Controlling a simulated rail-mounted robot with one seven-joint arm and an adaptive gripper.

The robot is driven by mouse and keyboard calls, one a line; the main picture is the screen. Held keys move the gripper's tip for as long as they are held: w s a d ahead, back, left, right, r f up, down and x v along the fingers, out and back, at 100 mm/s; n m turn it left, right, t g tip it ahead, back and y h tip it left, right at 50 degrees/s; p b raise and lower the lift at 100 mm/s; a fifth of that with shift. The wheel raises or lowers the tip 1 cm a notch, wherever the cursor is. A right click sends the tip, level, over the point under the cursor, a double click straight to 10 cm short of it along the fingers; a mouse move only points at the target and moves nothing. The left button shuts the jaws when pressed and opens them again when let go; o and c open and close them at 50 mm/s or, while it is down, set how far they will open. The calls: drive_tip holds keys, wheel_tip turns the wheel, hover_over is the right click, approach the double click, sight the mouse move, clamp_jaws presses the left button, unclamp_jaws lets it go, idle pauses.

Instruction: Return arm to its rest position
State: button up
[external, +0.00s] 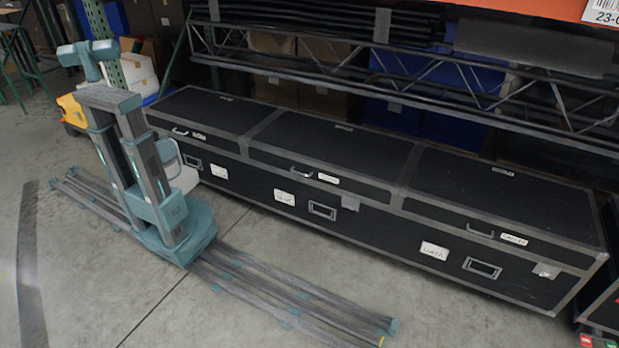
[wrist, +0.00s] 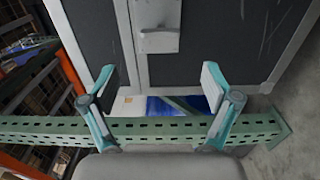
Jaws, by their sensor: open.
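My gripper (wrist: 162,84) shows in the wrist view with its two teal fingers wide apart and nothing between them. Beyond the fingers is a dark panel (wrist: 225,40) with grey metal edging and a latch plate (wrist: 158,41). No contact with it shows. In the external view my arm is folded up at the top of my column at the left, away from the long black cases. The gripper cannot be made out there.
Black cases (external: 325,150) with metal edges stand along the rack to the right of my rail. A green perforated beam (wrist: 150,128) crosses the wrist view below the fingers. A yellow object (external: 72,110) is behind my column. The floor (external: 90,280) in front is clear.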

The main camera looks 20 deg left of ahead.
drive_tip(key=shift+s, duration=0.15)
idle(0.4)
wheel_tip(320, 180, down, 6)
drive_tip(key=d+n+g, duration=0.1)
drive_tip(key=d+g, duration=0.2)
drive_tip(key=w+d+f+m+g+h+p, duration=0.1)
drive_tip(key=d+f+m+g+h+p, duration=0.2)
drive_tip(key=d, duration=0.4)
drive_tip(key=d+f+g+h+p, duration=0.1)
drive_tip(key=d+g+p, duration=0.35)
drive_tip(key=d, duration=0.35)
drive_tip(key=w+d+f+m+g+h+p, duration=0.1)
drive_tip(key=d+f+m+g+h+p, duration=0.2)
drive_tip(key=d, duration=0.4)
drive_tip(key=s+d+r+m+g+y+p, duration=0.2)
drive_tip(key=s+d+r+m+g+p, duration=0.1)
drive_tip(key=d+p, duration=0.3)
drive_tip(key=s+d+r+m+g+y+p, duration=0.3)
drive_tip(key=s+d+r+m+g+p, duration=0.1)
drive_tip(key=d, duration=0.6)
drive_tip(key=s+d+r+m+g+y+p, duration=0.3)
drive_tip(key=d+r+m+g+p, duration=0.1)
drive_tip(key=d+r+p, duration=0.3)
drive_tip(key=shift+s+d+m+p, duration=0.45)
drive_tip(key=shift+m+p, duration=0.25)
drive_tip(key=shift+p, duration=0.5)
drive_tip(key=shift+w, duration=0.1)
